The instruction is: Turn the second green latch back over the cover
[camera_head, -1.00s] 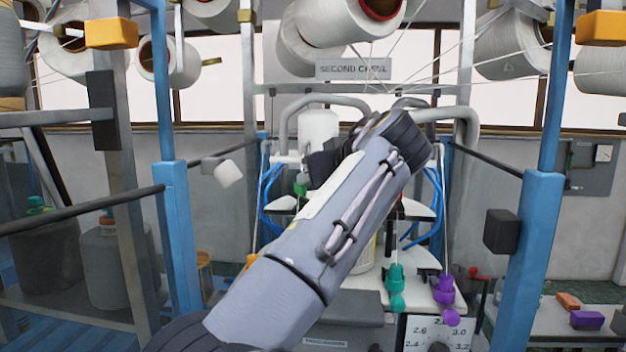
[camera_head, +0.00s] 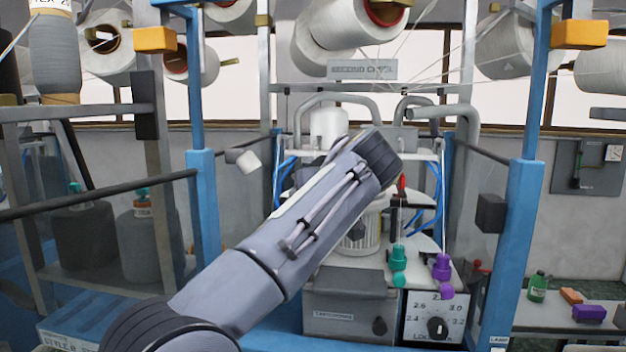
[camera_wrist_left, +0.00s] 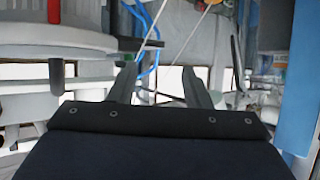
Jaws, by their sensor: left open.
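A teal-green knob-like piece (camera_head: 398,262) hangs at the front edge of the white machine top in the head view, with a purple one (camera_head: 442,270) to its right. I cannot tell whether it is the second green latch. No green latch is clear in the left wrist view. A slotted white cylinder (camera_head: 362,236) stands behind my left arm, and I cannot make out which part is the cover. My left gripper (camera_wrist_left: 160,90) is open, with nothing between its two fingers. In the head view it is hidden behind its own arm. My right gripper is out of view.
Blue posts (camera_head: 205,220) (camera_head: 527,230) flank the machine. Below its top are a grey box (camera_head: 345,302) and a dial panel (camera_head: 434,315). A red part (camera_wrist_left: 54,12) is at the wrist view's upper left. A green bottle (camera_head: 538,287) stands on the right bench.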

